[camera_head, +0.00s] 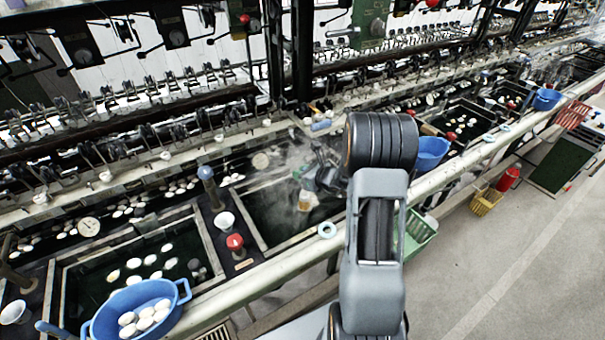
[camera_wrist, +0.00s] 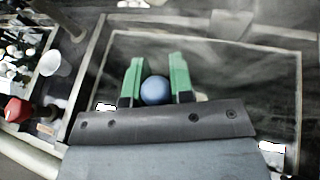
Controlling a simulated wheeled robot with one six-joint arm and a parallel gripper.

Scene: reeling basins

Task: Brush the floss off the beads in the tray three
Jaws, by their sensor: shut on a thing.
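My gripper (camera_head: 318,178) is over a dark water basin (camera_head: 248,222) with a pale frame, left of my arm in the head view. In the wrist view its green fingers (camera_wrist: 157,68) are shut on a brush, whose round blue end (camera_wrist: 155,91) shows between them. A tan part of the brush (camera_head: 307,201) hangs below the gripper in the head view. Steam blurs this basin, and I cannot make out beads or floss in it. White oval beads (camera_head: 151,260) float in the basin to its left. I cannot tell which basin is tray three.
A blue bowl of white beads (camera_head: 134,303) stands at the front left. A red knob (camera_head: 235,242) and a white cup (camera_head: 224,220) sit between the two basins. A pale rail (camera_head: 280,268) runs along the front.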

